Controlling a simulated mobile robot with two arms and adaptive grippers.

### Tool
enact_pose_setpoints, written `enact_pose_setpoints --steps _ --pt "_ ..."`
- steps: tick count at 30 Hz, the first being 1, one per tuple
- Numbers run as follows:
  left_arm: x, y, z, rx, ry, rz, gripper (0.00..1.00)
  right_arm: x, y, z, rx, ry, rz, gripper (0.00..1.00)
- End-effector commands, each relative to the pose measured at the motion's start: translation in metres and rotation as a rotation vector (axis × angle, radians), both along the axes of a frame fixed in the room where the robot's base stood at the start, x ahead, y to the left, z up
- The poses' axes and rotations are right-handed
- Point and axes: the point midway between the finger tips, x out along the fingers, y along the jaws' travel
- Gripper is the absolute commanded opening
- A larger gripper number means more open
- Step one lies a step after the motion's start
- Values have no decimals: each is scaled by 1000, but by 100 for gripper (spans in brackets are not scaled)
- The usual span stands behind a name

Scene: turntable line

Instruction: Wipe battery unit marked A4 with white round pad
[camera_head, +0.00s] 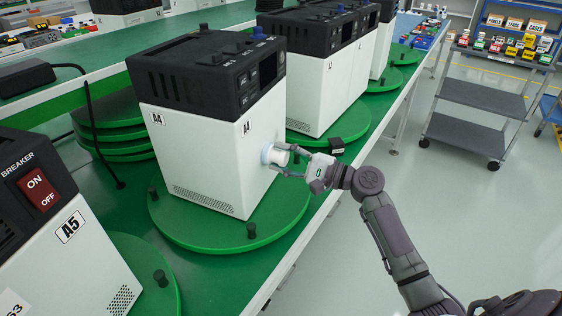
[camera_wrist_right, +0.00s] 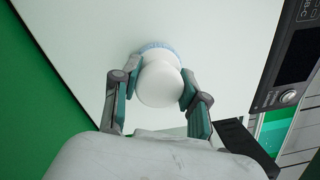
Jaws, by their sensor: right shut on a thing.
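The battery unit marked A4 (camera_head: 205,150) is a white box with a black top, standing upright on a green turntable (camera_head: 230,238). My right gripper (camera_head: 285,160) is shut on the white round pad (camera_head: 268,154) at the unit's right-hand side face. In the right wrist view the fingers (camera_wrist_right: 160,85) hold the pad's white knob (camera_wrist_right: 158,82), and its bluish edge (camera_wrist_right: 155,47) appears to be against the white panel (camera_wrist_right: 215,35). The pad's wiping face is hidden. My left gripper is not in view.
The unit marked A5 (camera_head: 65,240) stands at the near left on its own turntable. More units (camera_head: 325,75) stand behind A4. A small black block (camera_head: 350,125) lies near the bench edge. A grey cart (camera_head: 485,105) stands at the right, with clear floor before it.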

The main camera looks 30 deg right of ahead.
Motion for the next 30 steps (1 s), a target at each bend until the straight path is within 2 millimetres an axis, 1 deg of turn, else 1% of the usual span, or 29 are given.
enact_pose_setpoints --steps 1,3,11,18,21,26,30 --pt "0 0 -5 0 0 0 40 4 -4 -2 0 -2 -2 6" --pt "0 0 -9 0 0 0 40 9 -8 -2 0 -2 -1 6" --pt "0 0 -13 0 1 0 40 16 -16 0 1 -1 -2 6" --pt "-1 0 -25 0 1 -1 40 27 -31 -2 1 -1 -3 6" --pt "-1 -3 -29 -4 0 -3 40 32 -38 -2 0 -1 -3 6" --pt "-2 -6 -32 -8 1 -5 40 35 -42 -1 1 -1 -1 6" --pt "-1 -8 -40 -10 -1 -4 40 44 -50 -2 1 -2 -2 6"
